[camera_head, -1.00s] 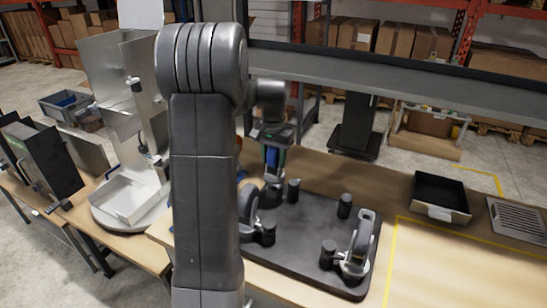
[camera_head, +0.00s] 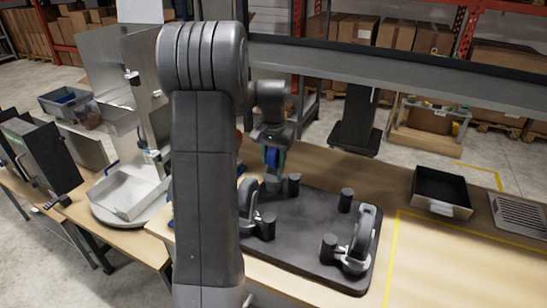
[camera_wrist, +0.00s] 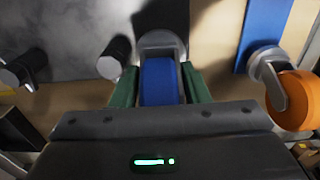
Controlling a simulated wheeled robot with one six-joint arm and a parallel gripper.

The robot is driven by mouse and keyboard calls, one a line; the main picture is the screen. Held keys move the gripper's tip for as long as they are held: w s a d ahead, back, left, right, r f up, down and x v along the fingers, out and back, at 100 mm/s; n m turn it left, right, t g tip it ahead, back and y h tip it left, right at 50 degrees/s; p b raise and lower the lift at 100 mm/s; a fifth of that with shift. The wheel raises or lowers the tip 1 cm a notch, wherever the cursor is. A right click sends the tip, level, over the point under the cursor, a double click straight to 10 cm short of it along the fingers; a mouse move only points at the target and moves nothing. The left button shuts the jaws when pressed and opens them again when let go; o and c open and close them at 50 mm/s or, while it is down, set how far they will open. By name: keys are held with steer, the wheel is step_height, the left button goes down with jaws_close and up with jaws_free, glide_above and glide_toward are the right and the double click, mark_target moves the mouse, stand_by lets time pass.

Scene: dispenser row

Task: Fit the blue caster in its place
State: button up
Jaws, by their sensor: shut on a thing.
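The blue caster (camera_head: 273,158) is upright, wheel up, at the far left corner of the black plate (camera_head: 310,220). My gripper (camera_head: 273,150) is above it and shut on its wheel. In the wrist view the blue wheel (camera_wrist: 158,82) sits between the green fingers of my gripper (camera_wrist: 160,88). The caster's grey mount (camera_wrist: 160,44) is by the plate's corner; whether it touches or is seated cannot be told. Two grey casters stand on the plate, one at right (camera_head: 364,236) and one at left (camera_head: 247,205), partly hidden by my arm.
Several black posts stand on the plate, one (camera_wrist: 115,55) near the held caster. An orange-wheeled caster (camera_wrist: 294,100) and a blue strip (camera_wrist: 264,35) lie to the right in the wrist view. A black bin (camera_head: 441,190) sits at right. The yellow-outlined table area (camera_head: 460,255) is clear.

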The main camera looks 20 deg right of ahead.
steer(key=shift+f, duration=0.55)
steer(key=o, duration=1.3)
step_height(320, 180, up, 14)
steer(key=shift+s+a+b, duration=0.1)
steer(key=shift+b, duration=0.6)
step_height(320, 180, down, 14)
steer(key=shift+r+p, duration=0.1)
steer(key=shift+p, duration=0.4)
steer(key=shift+r, duration=0.25)
steer(key=shift+f, duration=0.2)
